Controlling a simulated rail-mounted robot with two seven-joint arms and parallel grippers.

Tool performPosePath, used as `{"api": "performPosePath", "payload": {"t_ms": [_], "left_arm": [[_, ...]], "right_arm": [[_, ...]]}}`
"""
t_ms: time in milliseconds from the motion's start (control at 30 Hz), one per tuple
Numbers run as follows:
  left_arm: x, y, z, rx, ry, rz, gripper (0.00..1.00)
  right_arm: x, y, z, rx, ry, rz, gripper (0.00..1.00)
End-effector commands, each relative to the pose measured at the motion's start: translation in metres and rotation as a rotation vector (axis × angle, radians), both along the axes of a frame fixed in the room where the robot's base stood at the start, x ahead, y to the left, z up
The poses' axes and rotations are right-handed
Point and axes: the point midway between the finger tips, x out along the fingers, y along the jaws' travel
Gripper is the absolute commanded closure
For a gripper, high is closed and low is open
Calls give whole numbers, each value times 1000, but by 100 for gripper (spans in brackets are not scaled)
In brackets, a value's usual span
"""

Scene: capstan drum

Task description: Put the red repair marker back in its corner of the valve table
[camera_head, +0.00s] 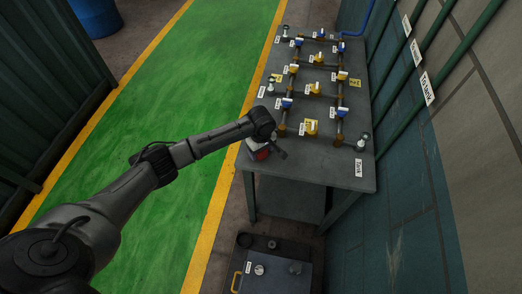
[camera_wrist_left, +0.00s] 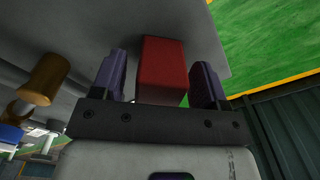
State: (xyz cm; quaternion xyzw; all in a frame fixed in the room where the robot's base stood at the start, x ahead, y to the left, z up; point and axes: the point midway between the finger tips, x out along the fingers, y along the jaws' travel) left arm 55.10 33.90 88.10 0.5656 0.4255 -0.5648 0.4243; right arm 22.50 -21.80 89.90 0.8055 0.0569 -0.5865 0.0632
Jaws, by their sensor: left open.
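The red repair marker (camera_head: 261,155) is at the near left corner of the grey valve table (camera_head: 318,168), mostly hidden by my left gripper in the head view. In the left wrist view the marker (camera_wrist_left: 163,68) is a red block between the two purple-grey fingers of my left gripper (camera_wrist_left: 157,78). The fingers are open, with a gap visible on each side of the block. In the head view the left gripper (camera_head: 262,147) is over that table corner. Whether the marker rests fully on the tabletop cannot be told. My right gripper is not in view.
Brass pipework with blue and yellow valves (camera_head: 312,88) covers the table's middle and far part. A brass fitting (camera_wrist_left: 45,78) is near the gripper in the wrist view. A wall with pipes (camera_head: 410,120) runs along the right. A grey box (camera_head: 275,272) stands below. The green floor (camera_head: 180,90) is clear.

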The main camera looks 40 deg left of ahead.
Motion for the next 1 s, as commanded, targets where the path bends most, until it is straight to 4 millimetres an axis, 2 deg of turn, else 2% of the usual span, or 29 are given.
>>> {"api": "performPosePath", "payload": {"t_ms": [500, 800, 1000], "left_arm": [[1, 0, 91, -1, -3, 0, 32], [1, 0, 115, -1, -1, 0, 32], [-1, -3, 114, -2, 0, -14, 32]], "right_arm": [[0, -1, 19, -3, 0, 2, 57], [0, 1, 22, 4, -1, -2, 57], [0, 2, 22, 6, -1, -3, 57]]}}
